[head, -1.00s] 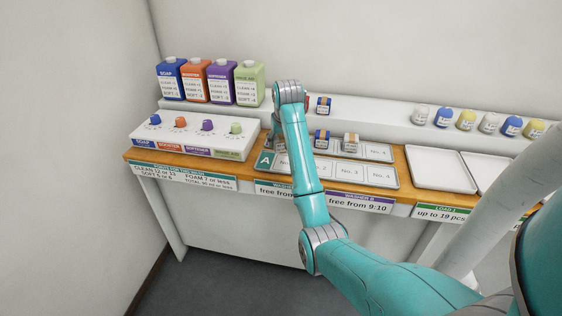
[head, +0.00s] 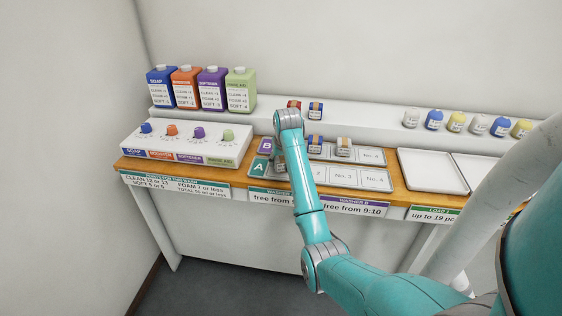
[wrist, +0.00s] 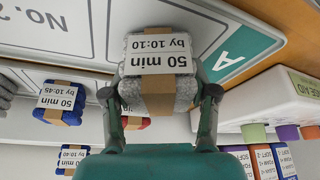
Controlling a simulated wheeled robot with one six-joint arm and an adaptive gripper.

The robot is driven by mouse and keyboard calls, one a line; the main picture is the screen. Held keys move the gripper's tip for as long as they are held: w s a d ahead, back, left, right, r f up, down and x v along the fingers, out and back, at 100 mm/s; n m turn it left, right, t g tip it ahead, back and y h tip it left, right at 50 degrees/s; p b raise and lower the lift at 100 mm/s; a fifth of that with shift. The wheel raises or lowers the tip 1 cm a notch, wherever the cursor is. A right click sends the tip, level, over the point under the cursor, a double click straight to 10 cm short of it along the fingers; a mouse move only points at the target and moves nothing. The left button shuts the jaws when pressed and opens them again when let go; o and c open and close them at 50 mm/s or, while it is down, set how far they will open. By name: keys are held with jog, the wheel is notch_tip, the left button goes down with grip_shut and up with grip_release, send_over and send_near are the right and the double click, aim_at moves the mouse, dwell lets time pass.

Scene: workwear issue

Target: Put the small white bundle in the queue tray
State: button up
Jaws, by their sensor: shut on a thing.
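My gripper (wrist: 160,92) is shut on a small pale grey-white bundle (wrist: 182,84) with a brown band and a label reading "50 min by 10:10". In the wrist view the bundle is over the tray marked A (wrist: 75,30), beside its green A panel. I cannot tell whether it touches the tray. In the head view it shows partly behind my arm, near the A panel (head: 260,168) of that front tray, which has numbered slots. The tray marked B (head: 372,157) lies behind and holds a blue bundle (head: 315,142) and a whitish one (head: 344,147).
A red bundle (head: 294,104) and a blue bundle (head: 316,109) sit on the back ledge. A white dispenser box (head: 185,146) with coloured knobs stands close left of the trays. Empty white trays (head: 432,172) lie to the right. The A tray's right-hand slots (head: 345,177) look clear.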

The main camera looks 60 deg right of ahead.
jog(key=shift+f, duration=0.25)
jog(key=o, duration=1.2)
